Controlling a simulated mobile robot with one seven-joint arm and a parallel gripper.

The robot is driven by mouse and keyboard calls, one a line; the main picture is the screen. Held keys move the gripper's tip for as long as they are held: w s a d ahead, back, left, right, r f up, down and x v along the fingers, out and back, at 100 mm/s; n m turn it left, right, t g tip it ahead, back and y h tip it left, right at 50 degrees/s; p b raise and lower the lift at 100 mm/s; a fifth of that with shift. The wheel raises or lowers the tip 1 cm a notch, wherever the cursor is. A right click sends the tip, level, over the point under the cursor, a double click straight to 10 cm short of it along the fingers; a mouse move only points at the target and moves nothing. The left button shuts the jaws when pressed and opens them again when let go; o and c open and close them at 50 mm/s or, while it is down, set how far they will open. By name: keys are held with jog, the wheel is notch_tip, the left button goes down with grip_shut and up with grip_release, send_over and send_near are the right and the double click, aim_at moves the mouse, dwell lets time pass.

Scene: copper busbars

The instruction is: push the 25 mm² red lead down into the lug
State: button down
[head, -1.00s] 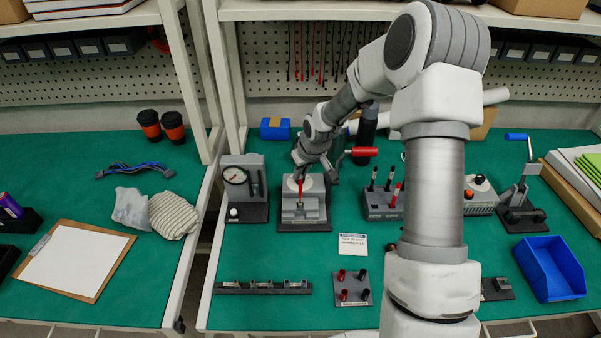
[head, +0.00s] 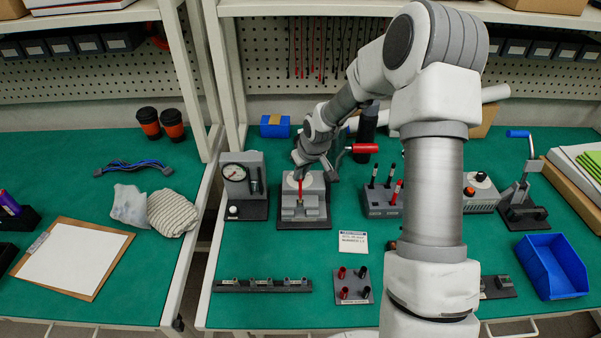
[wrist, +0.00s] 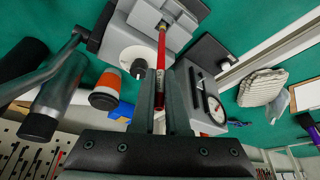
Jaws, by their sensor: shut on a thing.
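The red lead (wrist: 161,52) is between the fingers of my gripper (wrist: 161,82) in the wrist view, and the gripper is shut on it. In the head view the lead (head: 300,188) stands about upright below my gripper (head: 302,172). Its lower end reaches the grey crimping fixture (head: 303,214), which also shows in the wrist view (wrist: 185,12). The lug at the lead's end is too small to make out, so I cannot tell how deep the lead sits in it.
A gauge stand (head: 236,180) is close to the fixture's left. A lead holder (head: 382,211) with black and red leads is to its right. A lug rack (head: 230,286) and a block with red and black pieces (head: 352,300) are in front. A blue bin (head: 552,268) is far right.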

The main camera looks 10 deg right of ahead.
jog(key=shift+f, duration=0.15)
jog(key=shift+f+b, duration=0.45)
jog(key=shift+b, duration=0.05)
jog(key=c, duration=0.8)
grip_release()
jog(key=shift+c, duration=0.2)
jog(key=shift+r, duration=0.1)
jog(key=shift+r+p, duration=1)
jog(key=shift+r, duration=0.45)
jog(key=shift+r, duration=0.1)
notch_tip(320, 180, up, 10)
jog(key=p, duration=0.6)
jog(key=shift+p, duration=0.3)
